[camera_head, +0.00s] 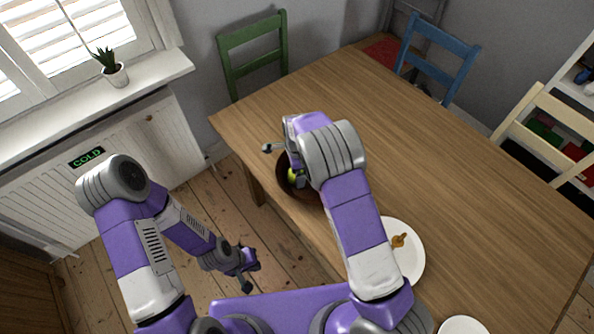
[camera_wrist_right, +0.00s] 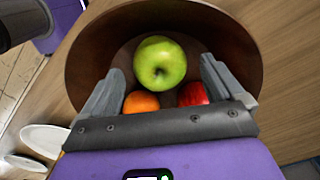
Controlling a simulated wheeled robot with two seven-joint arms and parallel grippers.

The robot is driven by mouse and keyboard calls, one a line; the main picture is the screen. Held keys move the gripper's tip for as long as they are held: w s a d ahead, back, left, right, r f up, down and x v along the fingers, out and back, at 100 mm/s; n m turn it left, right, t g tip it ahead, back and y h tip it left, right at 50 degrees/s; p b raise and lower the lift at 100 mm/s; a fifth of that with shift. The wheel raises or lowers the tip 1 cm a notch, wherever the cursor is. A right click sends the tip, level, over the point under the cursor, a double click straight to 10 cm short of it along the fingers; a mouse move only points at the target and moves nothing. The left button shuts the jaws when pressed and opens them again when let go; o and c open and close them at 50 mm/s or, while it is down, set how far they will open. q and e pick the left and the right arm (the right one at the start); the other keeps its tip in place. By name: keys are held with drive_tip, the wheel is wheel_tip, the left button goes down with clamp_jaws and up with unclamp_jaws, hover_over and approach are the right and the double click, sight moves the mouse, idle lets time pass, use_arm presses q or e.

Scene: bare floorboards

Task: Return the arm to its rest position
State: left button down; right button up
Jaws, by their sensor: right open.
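My right gripper (camera_head: 284,163) is over the dark brown bowl (camera_head: 312,196) at the table's near left edge. The right wrist view shows the right gripper (camera_wrist_right: 161,76) open, its two grey fingers spread inside the bowl (camera_wrist_right: 240,55). A green apple (camera_wrist_right: 160,63) lies in the bowl between and beyond the fingertips. An orange (camera_wrist_right: 141,102) and a red apple (camera_wrist_right: 192,94) lie closer to the palm, partly hidden by it. My left gripper (camera_head: 245,280) hangs low over the floor, clear of the table, its jaw opening unclear.
The wooden table (camera_head: 450,170) is mostly clear on the right. A white plate (camera_head: 410,267) with a small brown item (camera_head: 398,240) is near my right arm; another plate (camera_head: 462,326) is at the bottom. Green (camera_head: 252,45), blue (camera_head: 440,62) and cream (camera_head: 540,125) chairs surround the table.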

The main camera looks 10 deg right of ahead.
wheel_tip(320, 180, up, 6)
drive_tip(key=shift+f+p, duration=0.1)
drive_tip(key=shift+p, duration=0.35)
